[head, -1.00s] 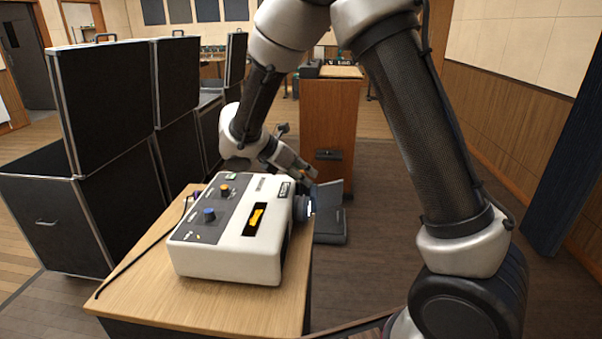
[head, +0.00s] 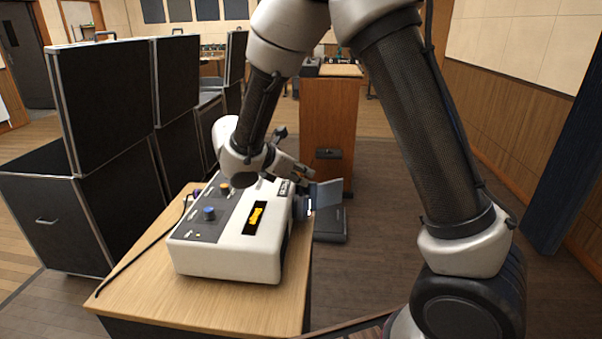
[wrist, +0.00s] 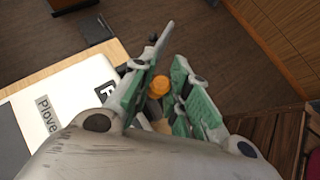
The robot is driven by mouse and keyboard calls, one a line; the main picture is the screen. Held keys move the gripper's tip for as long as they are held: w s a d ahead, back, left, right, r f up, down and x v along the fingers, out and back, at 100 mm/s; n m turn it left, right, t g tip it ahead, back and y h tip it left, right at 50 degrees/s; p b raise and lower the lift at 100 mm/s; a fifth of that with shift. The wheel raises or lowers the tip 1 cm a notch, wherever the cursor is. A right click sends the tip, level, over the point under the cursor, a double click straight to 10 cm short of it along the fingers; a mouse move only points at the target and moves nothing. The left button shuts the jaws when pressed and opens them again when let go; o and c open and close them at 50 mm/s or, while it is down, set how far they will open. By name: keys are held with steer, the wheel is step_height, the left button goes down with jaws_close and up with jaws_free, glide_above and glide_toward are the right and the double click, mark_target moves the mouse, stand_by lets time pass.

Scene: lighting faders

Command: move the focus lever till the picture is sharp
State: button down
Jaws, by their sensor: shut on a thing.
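A white projector (head: 228,255) with a grey control panel stands on a wooden table. Its dark lens (head: 301,208) is at the right end, partly hidden. The focus lever, with a round orange knob (wrist: 158,86), sits between the green-padded fingers in the wrist view. My gripper (wrist: 160,92) is shut on this lever. In the head view my gripper (head: 303,174) is above the projector's far right corner, by the lens, and the lever is hard to make out there. A grey upright panel (head: 326,194) stands past the lens; I cannot tell any picture or its sharpness on it.
Blue (head: 209,213) and orange (head: 224,189) knobs and a yellow-marked black window (head: 256,217) are on the projector top. A dark cable (head: 137,262) crosses the table (head: 235,309). Black cases (head: 110,215) stand left; a wooden lectern (head: 328,125) stands behind. Floor at right is open.

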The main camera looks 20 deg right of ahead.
steer(key=c, duration=1.4)
jaws_free()
steer(key=shift+o, duration=0.2)
steer(key=shift+a, duration=0.1)
steer(key=v, duration=1.2)
